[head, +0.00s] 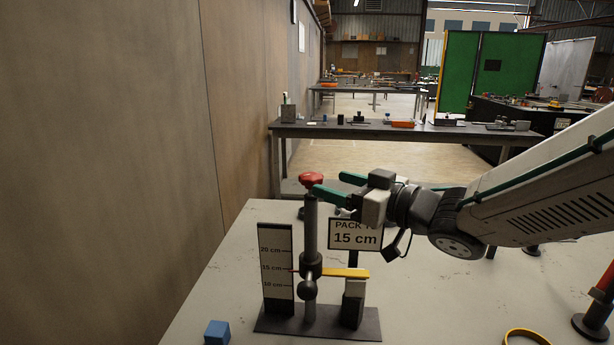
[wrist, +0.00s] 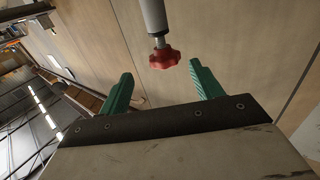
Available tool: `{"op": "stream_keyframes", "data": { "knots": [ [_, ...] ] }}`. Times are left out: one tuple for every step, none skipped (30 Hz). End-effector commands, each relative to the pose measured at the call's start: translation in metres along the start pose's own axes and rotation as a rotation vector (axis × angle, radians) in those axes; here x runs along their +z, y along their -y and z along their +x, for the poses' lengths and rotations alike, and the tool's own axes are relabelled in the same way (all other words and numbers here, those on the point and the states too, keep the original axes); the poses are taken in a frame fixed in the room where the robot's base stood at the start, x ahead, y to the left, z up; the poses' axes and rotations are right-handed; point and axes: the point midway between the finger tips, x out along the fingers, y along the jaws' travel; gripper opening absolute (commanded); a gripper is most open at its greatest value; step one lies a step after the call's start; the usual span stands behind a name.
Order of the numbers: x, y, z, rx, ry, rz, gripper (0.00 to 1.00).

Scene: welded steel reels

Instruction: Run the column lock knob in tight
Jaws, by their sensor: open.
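The red lobed knob (head: 312,179) tops the upright grey column (head: 310,225). The wrist view shows the red knob (wrist: 164,59) on a thin bare stem below the wider rod (wrist: 153,15). My gripper (head: 328,184) is open just right of the knob, its green fingers pointing left. In the wrist view my gripper (wrist: 162,71) has the knob lying between the finger directions, around or just beyond the tips; contact cannot be told. A dark collar with a ball knob (head: 309,288) sits lower on the column. A yellow bar (head: 345,273) extends right from the collar.
A scale board (head: 276,268) stands left of the column; a red pointer is near its 15 cm mark. A sign (head: 356,234) reads 15 cm. A blue block (head: 217,332) and yellow ring (head: 527,336) lie on the table. A wall (head: 110,170) rises at left.

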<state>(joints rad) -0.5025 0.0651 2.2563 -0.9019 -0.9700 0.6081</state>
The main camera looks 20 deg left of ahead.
Motion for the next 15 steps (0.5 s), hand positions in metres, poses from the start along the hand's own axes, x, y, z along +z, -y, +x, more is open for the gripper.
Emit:
{"op": "stream_keyframes", "data": {
  "knots": [
    [0.0,0.004,0.005,-0.019,-0.007,0.003,0.65],
    [0.0,0.006,0.007,-0.025,-0.01,0.003,0.65],
    [0.0,0.006,0.012,-0.029,-0.012,0.004,0.65],
    [0.0,0.006,0.015,-0.03,-0.013,0.004,0.65],
    [0.0,0.006,0.02,-0.029,-0.013,0.005,0.65],
    [0.0,0.007,0.026,-0.029,-0.012,0.005,0.65],
    [0.0,0.007,0.031,-0.029,-0.012,0.004,0.65],
    [0.0,0.007,0.036,-0.028,-0.011,0.004,0.65],
    [0.0,0.007,0.043,-0.027,-0.012,0.004,0.65],
    [-0.001,0.007,0.048,-0.027,-0.013,0.003,0.65],
    [-0.001,0.007,0.052,-0.028,-0.012,0.003,0.65],
    [0.0,0.007,0.058,-0.027,-0.011,0.003,0.65],
    [-0.001,0.007,0.062,-0.026,-0.011,0.003,0.65],
    [-0.001,0.007,0.066,-0.025,-0.012,0.003,0.65],
    [-0.001,0.007,0.07,-0.025,-0.012,0.003,0.65]
  ]
}}
